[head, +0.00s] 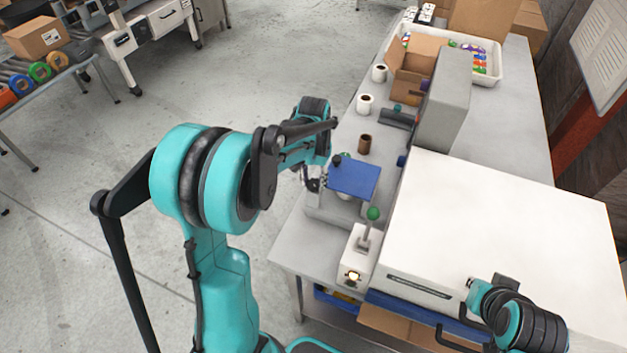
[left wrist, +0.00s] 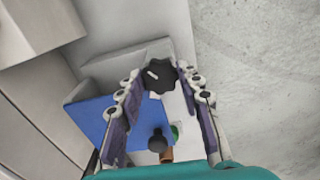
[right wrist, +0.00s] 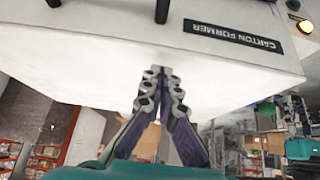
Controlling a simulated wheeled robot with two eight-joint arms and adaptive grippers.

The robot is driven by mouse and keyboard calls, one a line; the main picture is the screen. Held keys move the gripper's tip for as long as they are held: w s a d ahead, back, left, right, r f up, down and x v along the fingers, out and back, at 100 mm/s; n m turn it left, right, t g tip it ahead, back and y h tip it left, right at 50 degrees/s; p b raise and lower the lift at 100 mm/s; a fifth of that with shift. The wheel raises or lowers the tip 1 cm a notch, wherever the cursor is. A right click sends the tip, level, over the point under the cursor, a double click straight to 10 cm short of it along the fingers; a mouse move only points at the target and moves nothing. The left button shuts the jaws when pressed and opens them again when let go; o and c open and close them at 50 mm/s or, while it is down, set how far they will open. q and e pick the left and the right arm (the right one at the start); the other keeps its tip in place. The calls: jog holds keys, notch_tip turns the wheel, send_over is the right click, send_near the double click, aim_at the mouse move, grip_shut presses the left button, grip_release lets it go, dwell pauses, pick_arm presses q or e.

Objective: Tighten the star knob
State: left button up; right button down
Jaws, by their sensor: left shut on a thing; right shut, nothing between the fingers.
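The star knob (left wrist: 158,76) is black and lobed with a white pointer mark. In the left wrist view it sits between the fingertips of my left gripper (left wrist: 160,72), which is shut on it. It is at the side of a grey fixture with a blue plate (head: 355,179); the plate also shows in the left wrist view (left wrist: 92,122). In the head view, my left arm partly hides the knob. My right gripper (right wrist: 161,72) is shut and empty, in front of the white carton former (right wrist: 120,70).
The white carton former (head: 510,215) fills the bench's right side. A green-knobbed lever (head: 373,214) stands on a small box with a lit lamp (head: 353,276). A brown roll (head: 365,144) and white rolls (head: 365,104) stand behind the fixture.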

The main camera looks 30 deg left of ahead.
aim_at(313, 183)
pick_arm(q)
jog(key=shift+m, duration=0.4)
jog(key=o, duration=1.2)
jog(key=shift+c, duration=0.2)
notch_tip(313, 183, up, 12)
